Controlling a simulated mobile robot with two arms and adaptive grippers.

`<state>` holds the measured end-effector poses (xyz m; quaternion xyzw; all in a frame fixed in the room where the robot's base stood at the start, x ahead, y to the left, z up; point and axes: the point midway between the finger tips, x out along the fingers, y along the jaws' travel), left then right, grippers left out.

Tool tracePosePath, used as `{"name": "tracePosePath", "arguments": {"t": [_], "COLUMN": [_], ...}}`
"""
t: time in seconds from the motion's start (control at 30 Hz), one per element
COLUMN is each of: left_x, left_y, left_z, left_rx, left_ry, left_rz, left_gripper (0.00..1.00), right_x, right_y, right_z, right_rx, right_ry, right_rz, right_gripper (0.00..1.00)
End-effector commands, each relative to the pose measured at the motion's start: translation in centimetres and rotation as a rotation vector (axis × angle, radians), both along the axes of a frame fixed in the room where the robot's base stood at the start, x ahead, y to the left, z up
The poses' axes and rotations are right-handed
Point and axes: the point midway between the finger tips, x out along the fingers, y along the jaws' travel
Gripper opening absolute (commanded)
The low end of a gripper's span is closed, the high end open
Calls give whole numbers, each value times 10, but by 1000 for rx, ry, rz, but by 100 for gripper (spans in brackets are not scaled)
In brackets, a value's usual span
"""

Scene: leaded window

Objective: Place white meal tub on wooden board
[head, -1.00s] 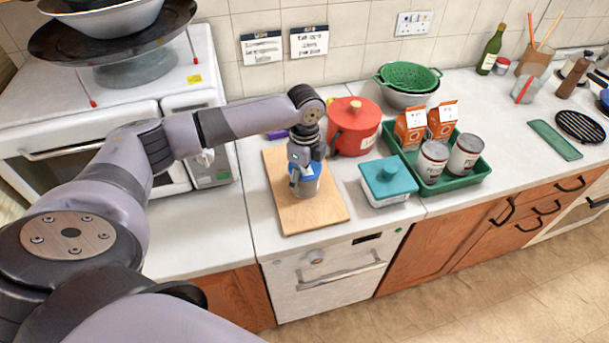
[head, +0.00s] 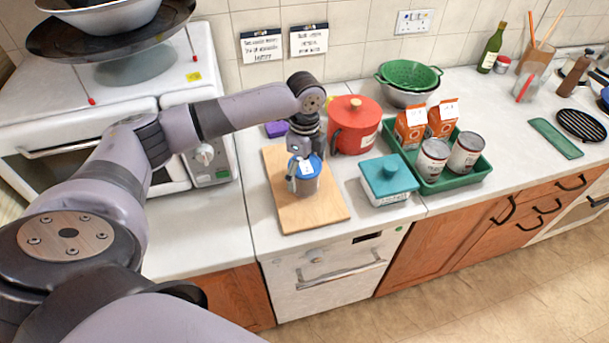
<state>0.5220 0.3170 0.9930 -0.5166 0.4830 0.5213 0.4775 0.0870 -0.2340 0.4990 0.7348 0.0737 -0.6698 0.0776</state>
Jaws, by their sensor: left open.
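A tub with a blue lid and greyish body (head: 308,186), apparently the meal tub, stands upright on the wooden board (head: 316,217). Its body looks grey rather than white here. My left gripper (head: 298,165) is open, at the tub's upper rear-left side. The arm partly hides the tub's back, and I cannot tell whether a finger still touches it. A second tub, white with a teal lid (head: 388,178), stands on the counter right of the board. My right gripper is out of view.
A red lidded pot (head: 354,126) stands close behind the board's right side. A green tray (head: 462,182) holds cans and orange cartons. A purple item (head: 276,129) lies behind the board. The counter left of the board (head: 200,225) is clear.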

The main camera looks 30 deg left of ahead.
Motion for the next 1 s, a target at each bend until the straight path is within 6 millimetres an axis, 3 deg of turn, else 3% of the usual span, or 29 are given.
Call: {"name": "tracePosePath", "arguments": {"t": [0.2,0.43,0.63,1.0], "left_x": [2,2,2,1], "left_y": [0,0,0,-1], "left_z": [47,85,97,96], "left_rx": [0,-2,0,0], "left_ry": [-7,-3,-1,0], "left_rz": [0,0,1,1], "left_gripper": [92,92,92,92], "right_x": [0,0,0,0], "right_y": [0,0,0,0], "right_z": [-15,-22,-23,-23], "right_rx": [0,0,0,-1], "right_ry": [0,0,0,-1], "right_rz": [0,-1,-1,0], "right_gripper": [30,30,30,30]}}
